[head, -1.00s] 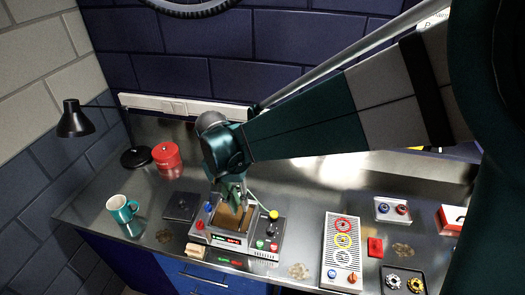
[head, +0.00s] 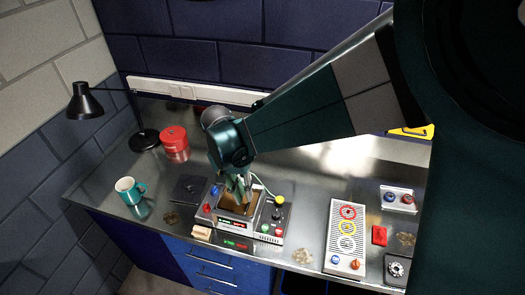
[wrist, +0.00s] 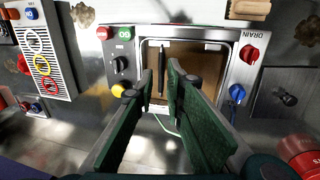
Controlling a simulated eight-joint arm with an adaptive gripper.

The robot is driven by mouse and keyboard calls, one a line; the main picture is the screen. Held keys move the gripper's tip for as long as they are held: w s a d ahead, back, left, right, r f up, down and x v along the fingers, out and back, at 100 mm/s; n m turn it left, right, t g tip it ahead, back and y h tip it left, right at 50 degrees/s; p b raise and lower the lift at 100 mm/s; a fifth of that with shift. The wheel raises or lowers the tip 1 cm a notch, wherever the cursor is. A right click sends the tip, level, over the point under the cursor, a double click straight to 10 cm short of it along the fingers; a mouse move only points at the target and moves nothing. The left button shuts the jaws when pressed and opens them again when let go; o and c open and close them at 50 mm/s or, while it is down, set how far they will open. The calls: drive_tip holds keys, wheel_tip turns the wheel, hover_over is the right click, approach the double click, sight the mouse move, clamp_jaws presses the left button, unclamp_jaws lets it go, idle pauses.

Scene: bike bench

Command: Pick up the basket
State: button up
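The basket (wrist: 190,62) appears as a brown, shallow inset in the square tank of a grey machine (wrist: 125,42) with coloured knobs and buttons. A thin black bar, seemingly its handle, runs across its left part in the wrist view. In the head view the basket (head: 232,205) is partly hidden by my gripper. My gripper (wrist: 161,76) is above the tank with its green fingers apart. In the wrist view the black bar shows between the fingertips. I cannot tell whether they touch it or how far above it they are.
A panel with red and yellow rings (head: 346,232) stands right of the machine. A teal mug (head: 128,190), a red can (head: 173,140) and a black lamp (head: 85,105) are to the left. A pale block (head: 202,233) lies at the machine's front. A light-coloured cable runs beside the tank.

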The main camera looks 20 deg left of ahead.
sight(248, 205)
drive_tip(key=shift+f, duration=0.15)
drive_tip(key=shift+d+f, duration=0.25)
drive_tip(key=shift+f, duration=1)
drive_tip(key=shift+d+f, duration=0.2)
drive_tip(key=shift+f, duration=1)
clamp_jaws()
drive_tip(key=shift+r, duration=0.1)
wheel_tip(248, 205, up, 10)
idle(0.4)
